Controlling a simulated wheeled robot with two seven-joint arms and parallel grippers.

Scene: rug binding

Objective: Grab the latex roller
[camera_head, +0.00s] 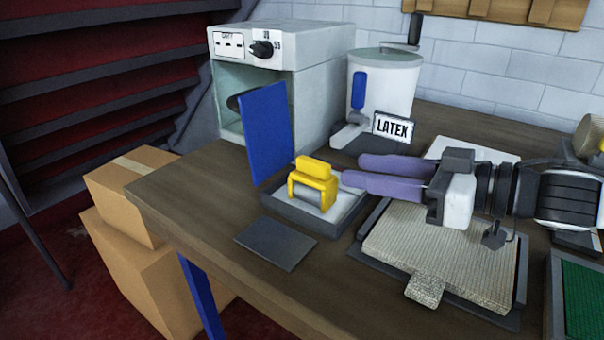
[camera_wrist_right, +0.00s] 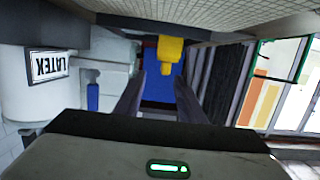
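The yellow latex roller (camera_head: 315,183) stands in a shallow grey tray (camera_head: 326,226) on the workbench. It also shows upside down in the right wrist view (camera_wrist_right: 170,50), ahead of the fingertips. My right gripper (camera_head: 350,170) reaches in from the right with two long purple fingers. The fingers are apart, with nothing seen between them, and their tips are just right of the roller. In the right wrist view the gripper's fingers (camera_wrist_right: 160,85) show a clear gap. Whether a tip touches the roller I cannot tell. My left gripper is not in view.
A white oven (camera_head: 325,75) with an open blue door (camera_head: 263,135) stands behind the tray. A white latex pot (camera_head: 390,85) with a label is at the back. A beige rug piece (camera_head: 430,255) lies under my right arm. A dark flat plate (camera_head: 276,245) lies in front.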

